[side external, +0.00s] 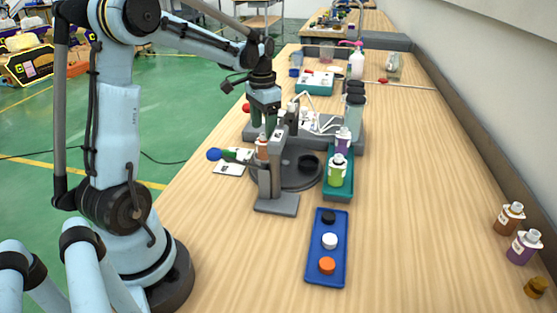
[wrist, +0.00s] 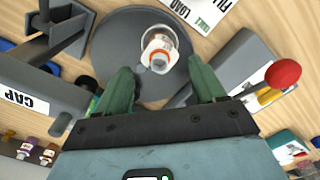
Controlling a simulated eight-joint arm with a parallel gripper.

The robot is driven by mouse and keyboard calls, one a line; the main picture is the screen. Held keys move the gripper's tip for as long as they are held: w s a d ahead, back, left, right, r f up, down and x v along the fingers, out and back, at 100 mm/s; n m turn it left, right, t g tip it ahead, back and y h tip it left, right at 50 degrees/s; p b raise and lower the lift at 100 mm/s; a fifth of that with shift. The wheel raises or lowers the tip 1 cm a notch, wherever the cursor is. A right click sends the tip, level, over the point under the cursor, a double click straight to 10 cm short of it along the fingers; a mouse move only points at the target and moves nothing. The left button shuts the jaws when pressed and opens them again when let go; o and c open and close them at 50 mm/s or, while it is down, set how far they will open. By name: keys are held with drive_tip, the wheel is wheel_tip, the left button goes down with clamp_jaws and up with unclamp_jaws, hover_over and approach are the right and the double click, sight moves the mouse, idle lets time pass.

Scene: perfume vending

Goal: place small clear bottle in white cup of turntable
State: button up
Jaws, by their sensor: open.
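My gripper (side external: 265,122) is open above the grey turntable (side external: 290,178). In the wrist view the green fingers of my gripper (wrist: 161,76) are spread apart and nothing is clamped between them. A small bottle with a white top and an orange band (wrist: 158,55) stands just beyond the fingertips, inside a pale round cup rim (wrist: 173,38) on the turntable (wrist: 112,42). In the side view an orange-brown bottle (side external: 262,147) shows below my gripper, partly hidden by the grey station post. How deep the bottle sits in the cup is hidden.
A grey post labelled CAP (wrist: 30,98) stands close beside the turntable. A red-knobbed lever (wrist: 283,74) is on the other side. A blue tray with caps (side external: 312,275) and a green tray with bottles (side external: 345,190) stand nearby.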

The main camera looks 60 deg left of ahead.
sight(264, 135)
wheel_tip(264, 135, up, 7)
drive_tip(key=shift+f, duration=0.2)
idle(0.4)
wheel_tip(264, 135, down, 12)
drive_tip(key=shift+f, duration=0.2)
drive_tip(key=shift+r, duration=0.15)
idle(0.4)
